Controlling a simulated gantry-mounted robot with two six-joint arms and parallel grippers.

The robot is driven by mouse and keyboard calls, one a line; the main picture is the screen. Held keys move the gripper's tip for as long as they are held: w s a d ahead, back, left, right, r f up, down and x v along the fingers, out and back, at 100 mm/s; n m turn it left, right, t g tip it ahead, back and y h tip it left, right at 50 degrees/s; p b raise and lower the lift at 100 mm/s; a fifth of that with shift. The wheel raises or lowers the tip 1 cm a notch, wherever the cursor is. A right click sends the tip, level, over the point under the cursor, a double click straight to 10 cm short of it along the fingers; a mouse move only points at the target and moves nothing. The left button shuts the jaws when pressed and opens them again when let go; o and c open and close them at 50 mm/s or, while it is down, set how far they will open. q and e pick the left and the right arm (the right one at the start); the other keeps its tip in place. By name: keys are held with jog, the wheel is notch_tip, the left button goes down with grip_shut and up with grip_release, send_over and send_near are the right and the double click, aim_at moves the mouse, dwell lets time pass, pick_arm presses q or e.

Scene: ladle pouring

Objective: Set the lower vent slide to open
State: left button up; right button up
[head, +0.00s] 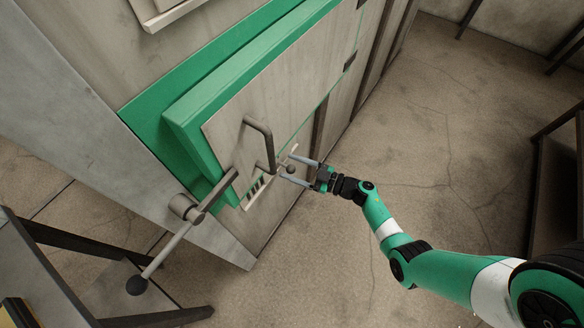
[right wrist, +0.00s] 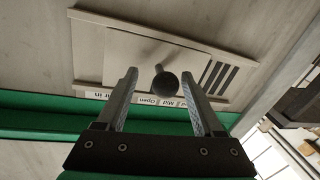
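The lower vent slide is a pale plate low on the furnace door, with a dark round knob (right wrist: 165,85) on a short stem. Dark slots (right wrist: 219,77) show at the right of the vent in the right wrist view. Labels below it read "Air in", "Open" (right wrist: 146,99) and "Mid"; another is partly hidden by a finger. My right gripper (head: 287,167) is open, its fingers on either side of the knob (head: 291,169). In the right wrist view the gripper (right wrist: 160,72) shows gaps beside the knob, wider on the left. My left gripper is not in view.
A bent door handle (head: 262,145) stands out close to the vent. A long latch lever (head: 165,257) with a ball end juts from the door's left side. A dark-legged table (head: 50,235) is at lower left. Open floor (head: 430,140) lies to the right.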

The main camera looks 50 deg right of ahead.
jog(key=shift+a, duration=0.15)
jog(key=shift+s, duration=0.15)
jog(key=p+v, duration=0.3)
jog(key=v, duration=0.8)
jog(key=shift+p, duration=0.4)
jog(key=shift+s, duration=0.1)
